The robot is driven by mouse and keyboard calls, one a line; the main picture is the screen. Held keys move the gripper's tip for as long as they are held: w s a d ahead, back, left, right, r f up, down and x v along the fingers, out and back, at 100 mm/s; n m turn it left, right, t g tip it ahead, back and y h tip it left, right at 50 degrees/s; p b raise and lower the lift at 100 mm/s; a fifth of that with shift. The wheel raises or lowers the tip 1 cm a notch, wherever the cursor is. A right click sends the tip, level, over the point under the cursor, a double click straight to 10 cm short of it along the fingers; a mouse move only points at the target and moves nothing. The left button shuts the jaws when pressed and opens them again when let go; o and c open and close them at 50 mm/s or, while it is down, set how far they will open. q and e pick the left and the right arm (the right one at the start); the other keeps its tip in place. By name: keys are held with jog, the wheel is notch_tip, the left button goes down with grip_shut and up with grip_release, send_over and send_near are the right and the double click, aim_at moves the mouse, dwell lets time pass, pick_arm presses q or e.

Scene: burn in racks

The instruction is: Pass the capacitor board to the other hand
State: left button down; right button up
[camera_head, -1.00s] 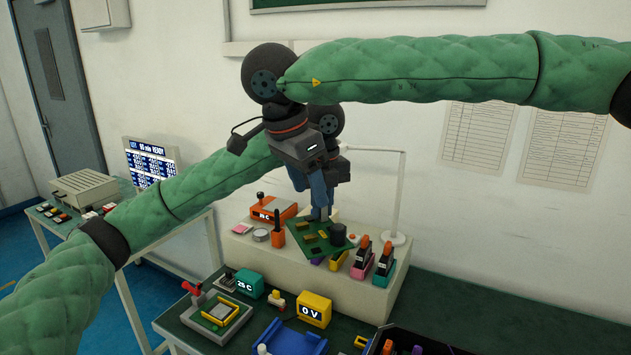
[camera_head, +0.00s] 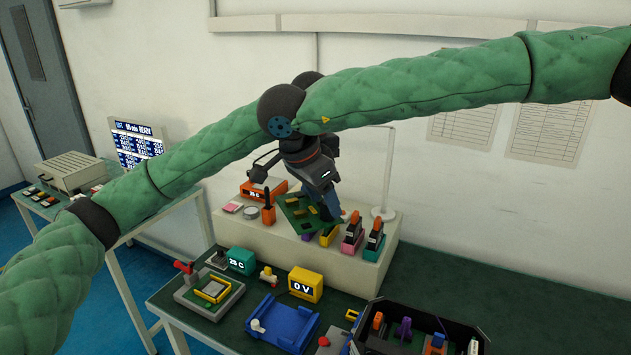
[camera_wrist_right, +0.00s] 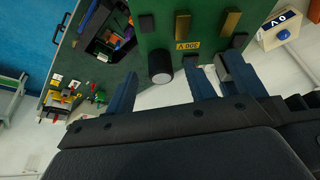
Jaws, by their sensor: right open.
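The capacitor board (camera_head: 297,212) is a green circuit board with tan parts, held tilted in the air above the pale bench riser. My right gripper (camera_head: 326,204) is at the board's right end. Its blue fingers (camera_wrist_right: 180,84) are spread apart in the right wrist view, with the board's edge in front of them; contact cannot be told. My left arm reaches in from the left behind my right wrist, so its gripper is mostly hidden and its grip cannot be told.
Below are a yellow "0 V" meter (camera_head: 306,284), a blue cradle (camera_head: 283,325), a teal meter (camera_head: 242,261) and a fixture with a red clamp (camera_head: 209,294). A black bin (camera_head: 415,321) of coloured parts stands front right. Several coloured clips stand on the riser (camera_head: 228,230).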

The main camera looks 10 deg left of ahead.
jog(key=shift+x, duration=0.95)
grip_shut()
pick_arm(q)
jog(key=c, duration=1.3)
grip_release()
